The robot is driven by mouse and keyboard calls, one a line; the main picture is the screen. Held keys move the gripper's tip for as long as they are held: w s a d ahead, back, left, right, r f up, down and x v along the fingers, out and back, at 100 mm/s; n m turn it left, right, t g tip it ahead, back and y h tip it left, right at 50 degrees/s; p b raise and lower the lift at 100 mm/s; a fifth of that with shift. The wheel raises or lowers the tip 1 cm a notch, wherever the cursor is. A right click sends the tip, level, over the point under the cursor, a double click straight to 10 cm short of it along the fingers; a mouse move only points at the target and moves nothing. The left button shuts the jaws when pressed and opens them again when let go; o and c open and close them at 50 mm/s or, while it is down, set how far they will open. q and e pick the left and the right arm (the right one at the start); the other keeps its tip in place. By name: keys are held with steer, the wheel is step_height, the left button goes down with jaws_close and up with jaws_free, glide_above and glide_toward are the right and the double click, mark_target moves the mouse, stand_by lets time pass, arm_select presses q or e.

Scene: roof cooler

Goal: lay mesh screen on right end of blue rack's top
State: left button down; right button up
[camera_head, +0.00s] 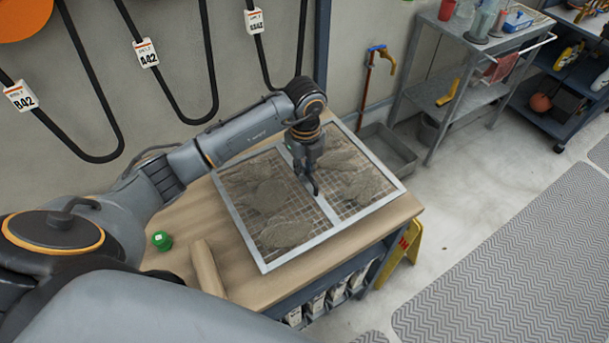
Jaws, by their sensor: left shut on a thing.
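The mesh screen (333,222) is a light grey metal frame with a central bar and wire mesh, matted with grey-brown dirt. It is over the wooden top of a blue-framed bench (190,217), at its right part; I cannot tell whether it touches the top. My left gripper (312,186) points down at the screen's central bar and is shut on it; the fingertips are small and dark. A dark blue rack (575,110) with shelves stands at the far right. My right gripper is out of view.
A green-capped item (162,240) and a wooden block (207,268) lie left of the screen. A grey cart (480,95), a floor basin (388,148) and a yellow floor sign (405,250) stand right of the bench. Black belts (92,90) hang on the wall behind. Open floor lies at right.

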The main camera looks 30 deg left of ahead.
arm_select(q)
steer(key=shift+w+a+f, duration=0.15)
steer(key=shift+w+f, duration=0.1)
steer(key=shift+f, duration=0.05)
step_height(320, 180, down, 2)
steer(key=shift+f+p, duration=0.1)
steer(key=shift+p, duration=0.75)
steer(key=shift+f, duration=0.35)
steer(key=c, duration=1.4)
jaws_free()
steer(key=shift+s, duration=0.1)
steer(key=shift+c, duration=0.2)
